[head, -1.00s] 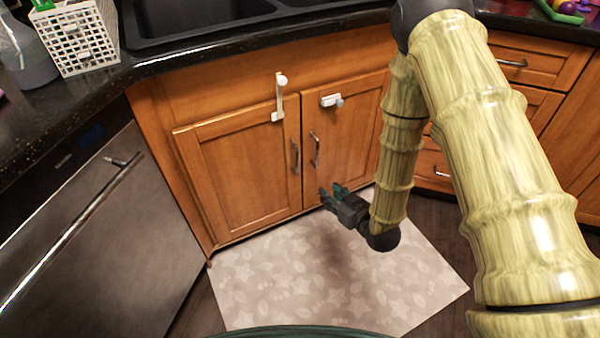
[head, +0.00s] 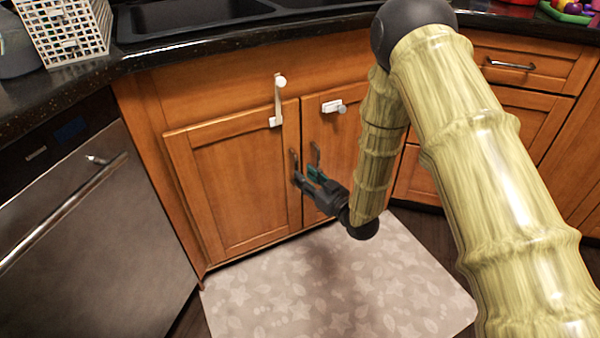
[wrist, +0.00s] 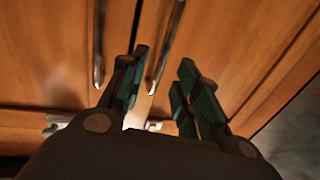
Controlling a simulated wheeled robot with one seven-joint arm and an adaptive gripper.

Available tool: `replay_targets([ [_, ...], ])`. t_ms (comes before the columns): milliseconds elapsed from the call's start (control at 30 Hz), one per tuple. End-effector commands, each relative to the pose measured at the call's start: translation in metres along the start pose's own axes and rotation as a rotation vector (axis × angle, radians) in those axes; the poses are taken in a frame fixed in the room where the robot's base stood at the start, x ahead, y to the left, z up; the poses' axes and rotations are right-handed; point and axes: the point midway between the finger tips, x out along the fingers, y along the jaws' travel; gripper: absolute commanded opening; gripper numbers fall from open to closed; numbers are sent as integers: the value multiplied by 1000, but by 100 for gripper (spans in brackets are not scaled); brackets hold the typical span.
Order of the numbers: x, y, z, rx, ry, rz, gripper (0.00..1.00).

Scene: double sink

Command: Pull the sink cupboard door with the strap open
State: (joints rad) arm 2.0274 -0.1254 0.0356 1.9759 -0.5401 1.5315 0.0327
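The left cupboard door (head: 235,190) is closed. A white strap (head: 278,103) runs from the frame above down onto its upper right corner. Its metal handle (head: 294,160) is upright near its right edge. The right door (head: 345,150) is closed too, with its own handle (head: 315,154). My gripper (head: 305,178) is at the lower part of the handles. In the wrist view my gripper (wrist: 165,88) is open; one handle (wrist: 170,50) runs toward the gap between the fingers, near the left finger. The other handle (wrist: 99,45) lies outside that finger. Contact cannot be told.
A white latch with a grey knob (head: 333,106) sits on the right door. A dishwasher (head: 95,225) stands at the left, with drawers (head: 525,65) at the right. A patterned mat (head: 330,285) covers the floor before the doors, which is clear.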

Motion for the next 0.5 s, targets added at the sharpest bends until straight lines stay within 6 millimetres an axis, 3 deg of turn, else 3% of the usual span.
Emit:
replay_targets([
  [200, 32, 0, 2, -2, 2, -1, 32],
  [500, 50, 0, 0, 0, 0, -1, 32],
])
